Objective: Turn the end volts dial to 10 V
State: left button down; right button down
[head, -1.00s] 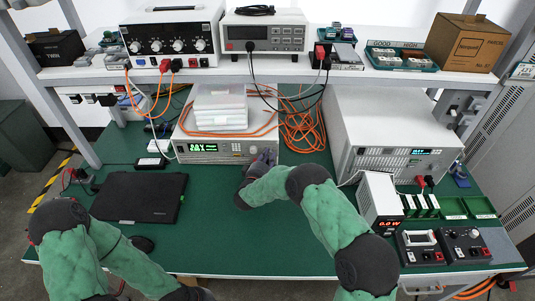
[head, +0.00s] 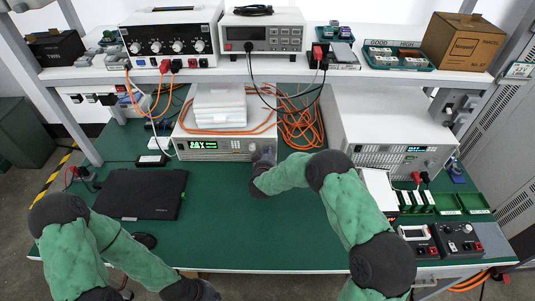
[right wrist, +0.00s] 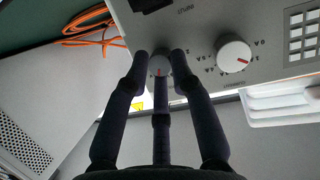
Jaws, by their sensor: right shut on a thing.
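A bench instrument (head: 226,158) with a green display (head: 204,145) stands at the back middle of the table. My right gripper (head: 264,158) is at the right end of its front panel. In the right wrist view, the fingers of my right gripper (right wrist: 160,60) are closed around a small grey dial (right wrist: 160,70) with a red mark. A larger white dial (right wrist: 234,53) with a red pointer and scale marks sits beside it, untouched. The labels are too small to tell which is end volts. My left gripper (head: 200,290) is at the bottom edge, partly cut off.
White boxes (head: 219,104) and orange cables (head: 302,125) lie on and beside the instrument. A black laptop (head: 140,194) lies to the left. A large grey unit (head: 385,125) stands to the right. The green table (head: 250,225) is clear in front.

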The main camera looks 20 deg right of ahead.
jog(key=shift+s+f+m+y+b, duration=0.1)
jog(key=shift+f+m+y+b, duration=0.1)
jog(key=shift+m+y+b, duration=0.35)
jog(key=shift+s+f+m+y+b, duration=0.15)
jog(key=shift+m+y+b, duration=0.2)
jog(key=shift+m, duration=0.4)
jog(key=c, duration=1.1)
grip_release()
jog(key=shift+w, duration=0.1)
jog(key=shift+w+r, duration=0.1)
jog(key=shift+r, duration=0.05)
jog(key=shift+r, duration=0.1)
jog(key=v, duration=1.2)
jog(key=shift+f, duration=0.25)
